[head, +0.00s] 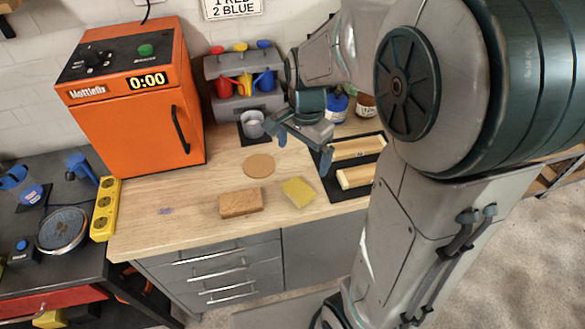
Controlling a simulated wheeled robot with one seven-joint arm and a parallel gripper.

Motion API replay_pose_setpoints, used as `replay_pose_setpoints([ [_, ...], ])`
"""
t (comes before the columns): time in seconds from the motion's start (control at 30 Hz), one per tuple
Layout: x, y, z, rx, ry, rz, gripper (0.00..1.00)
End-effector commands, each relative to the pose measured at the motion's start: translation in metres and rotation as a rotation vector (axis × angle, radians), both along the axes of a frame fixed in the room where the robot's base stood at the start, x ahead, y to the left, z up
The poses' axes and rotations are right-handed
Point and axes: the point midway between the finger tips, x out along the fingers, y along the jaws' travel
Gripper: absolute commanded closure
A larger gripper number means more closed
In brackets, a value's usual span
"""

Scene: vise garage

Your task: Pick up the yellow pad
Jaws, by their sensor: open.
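The yellow pad (299,190) lies flat on the wooden worktop, near its front edge. It is a small, flat yellow block, set at a slight angle. My gripper (304,162) hangs above the worktop, behind and above the pad in the head view. Its two fingers are spread apart with nothing between them. The pad is in full view and apart from the fingers.
A brown block (241,203) lies just left of the pad, and a round cork disc (259,166) behind it. A black tray (328,187) with wooden pieces is on the right. An orange machine (134,100) stands at the left. The worktop's front left is mostly clear.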

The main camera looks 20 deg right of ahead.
Motion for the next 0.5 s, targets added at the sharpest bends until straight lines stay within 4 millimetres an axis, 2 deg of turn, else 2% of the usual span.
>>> replay_pose_setpoints([
  [0.1,0.014,-0.001,-0.010,-0.011,0.029,-0.113,0.00],
  [0.27,0.021,-0.003,-0.020,-0.017,0.043,-0.181,0.00],
  [0.5,0.020,-0.003,-0.065,-0.019,0.048,-0.187,0.00],
])
